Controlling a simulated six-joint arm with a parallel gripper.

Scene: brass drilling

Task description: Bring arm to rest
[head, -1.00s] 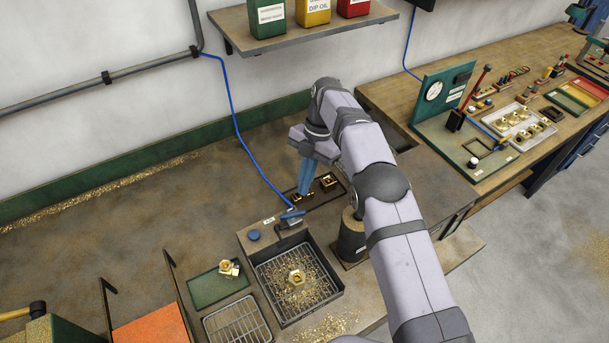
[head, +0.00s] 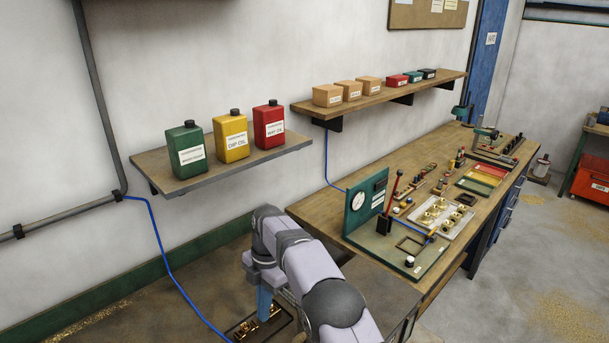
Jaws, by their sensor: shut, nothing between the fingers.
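My arm rises from the bottom of the head view and bends down at the wrist. My gripper (head: 264,306) points down with its blue fingers shut and nothing between them. Its tips are over or close to a dark tray (head: 284,322) that holds brass pieces (head: 246,328). I cannot tell whether the fingertips touch anything. The arm's links hide part of the bench to the right of the tray.
A shelf (head: 165,178) with green (head: 186,150), yellow (head: 230,137) and red (head: 268,126) cans hangs above the arm. A green gauge stand (head: 366,203) and a tray of brass parts (head: 441,216) stand on the right bench. A blue hose (head: 163,243) runs down behind the gripper.

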